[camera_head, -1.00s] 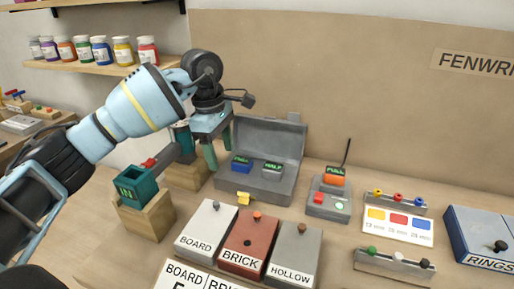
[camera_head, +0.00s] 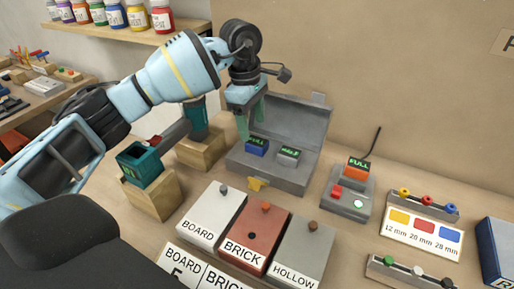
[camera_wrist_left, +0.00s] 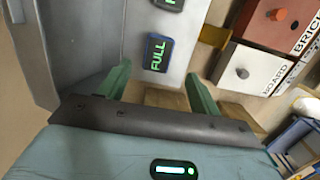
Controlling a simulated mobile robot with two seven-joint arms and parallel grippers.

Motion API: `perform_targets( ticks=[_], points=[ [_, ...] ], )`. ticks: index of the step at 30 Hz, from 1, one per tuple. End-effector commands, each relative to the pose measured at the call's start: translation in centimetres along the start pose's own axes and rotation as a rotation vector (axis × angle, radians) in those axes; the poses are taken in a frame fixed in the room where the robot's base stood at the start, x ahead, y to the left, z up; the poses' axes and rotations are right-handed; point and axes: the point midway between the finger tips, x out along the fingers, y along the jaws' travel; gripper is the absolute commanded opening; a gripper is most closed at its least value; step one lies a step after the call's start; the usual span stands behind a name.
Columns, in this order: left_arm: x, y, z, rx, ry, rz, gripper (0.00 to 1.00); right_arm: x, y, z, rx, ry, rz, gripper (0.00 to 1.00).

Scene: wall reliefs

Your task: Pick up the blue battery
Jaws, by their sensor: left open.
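The blue battery (camera_head: 257,146) with a green "FULL" label lies in the open grey case (camera_head: 262,178), left of a grey battery (camera_head: 288,155). My left gripper (camera_head: 251,122) is open and empty, just above and to the left of the blue battery. In the left wrist view the blue battery (camera_wrist_left: 157,53) is ahead of the two green fingers (camera_wrist_left: 158,88), roughly between their lines and apart from them. The grey battery (camera_wrist_left: 170,4) is cut off at that view's top edge. My right gripper is not in view.
A grey charger (camera_head: 346,193) with an orange battery (camera_head: 357,169) stands right of the case. A teal drill (camera_head: 142,162) rests on wooden blocks at left. BOARD (camera_head: 212,215), BRICK (camera_head: 254,236) and HOLLOW (camera_head: 304,254) boxes stand in front. The case lid stands open behind.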

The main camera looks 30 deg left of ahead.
Motion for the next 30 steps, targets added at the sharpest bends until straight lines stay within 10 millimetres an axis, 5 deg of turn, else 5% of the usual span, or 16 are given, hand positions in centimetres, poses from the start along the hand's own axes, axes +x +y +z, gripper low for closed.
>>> perform_targets(
  ticks=[12, 21, 30],
  points=[
    [4.7, 0.4, 0.3, -0.001, 0.000, -0.001, 0.64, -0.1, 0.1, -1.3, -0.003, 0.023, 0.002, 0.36],
    [5.2, 0.4, 0.3, -0.001, 0.000, -0.001, 0.64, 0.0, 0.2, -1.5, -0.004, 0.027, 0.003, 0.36],
    [5.1, 0.4, 0.3, -0.001, 0.000, -0.001, 0.24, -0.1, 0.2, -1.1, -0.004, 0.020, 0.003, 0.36]
  ],
)
